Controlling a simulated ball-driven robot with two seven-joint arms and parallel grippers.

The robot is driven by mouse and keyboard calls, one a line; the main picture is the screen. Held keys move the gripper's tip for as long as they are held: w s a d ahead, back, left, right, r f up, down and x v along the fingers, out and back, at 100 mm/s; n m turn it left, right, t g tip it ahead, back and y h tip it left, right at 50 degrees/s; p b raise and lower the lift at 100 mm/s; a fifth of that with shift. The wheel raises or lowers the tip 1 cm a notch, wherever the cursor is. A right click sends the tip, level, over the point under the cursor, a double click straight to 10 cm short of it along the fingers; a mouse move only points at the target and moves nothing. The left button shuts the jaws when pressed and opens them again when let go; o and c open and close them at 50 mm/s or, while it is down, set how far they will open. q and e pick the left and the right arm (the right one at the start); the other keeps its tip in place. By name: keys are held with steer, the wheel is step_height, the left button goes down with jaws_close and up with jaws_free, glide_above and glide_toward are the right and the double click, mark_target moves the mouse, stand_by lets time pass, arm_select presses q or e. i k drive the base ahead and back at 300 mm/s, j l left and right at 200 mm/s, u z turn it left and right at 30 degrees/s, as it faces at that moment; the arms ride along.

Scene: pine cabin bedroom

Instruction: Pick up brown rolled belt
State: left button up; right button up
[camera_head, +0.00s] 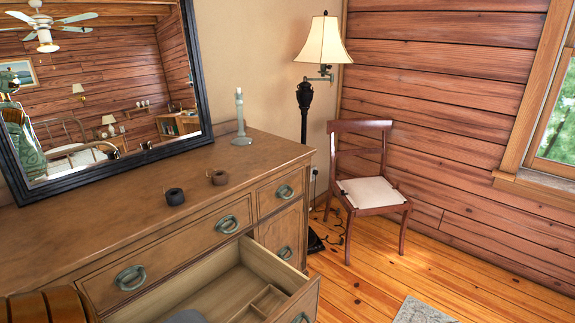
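The brown rolled belt (219,177) lies on the wooden dresser top (130,217), towards its right half. A second, dark grey or black roll (175,197) lies a little nearer and to the left, apart from the brown one. Neither of my grippers shows in the head view.
A mirror (205,75) and a pale candlestick-like object (240,115) stand at the back. A brown ribbed object (45,306) sits front left. A chair (370,190) and lamp stand beyond.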

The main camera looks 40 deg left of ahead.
mark_target(219, 177)
steer(key=i+u, duration=0.1)
steer(key=i, duration=0.6)
steer(key=i+l, duration=0.15)
steer(key=i, duration=0.6)
steer(key=i+u, duration=0.25)
steer(key=u, duration=0.15)
steer(key=i+u, duration=0.35)
steer(key=i+l+u, duration=0.15)
steer(key=u, duration=0.25)
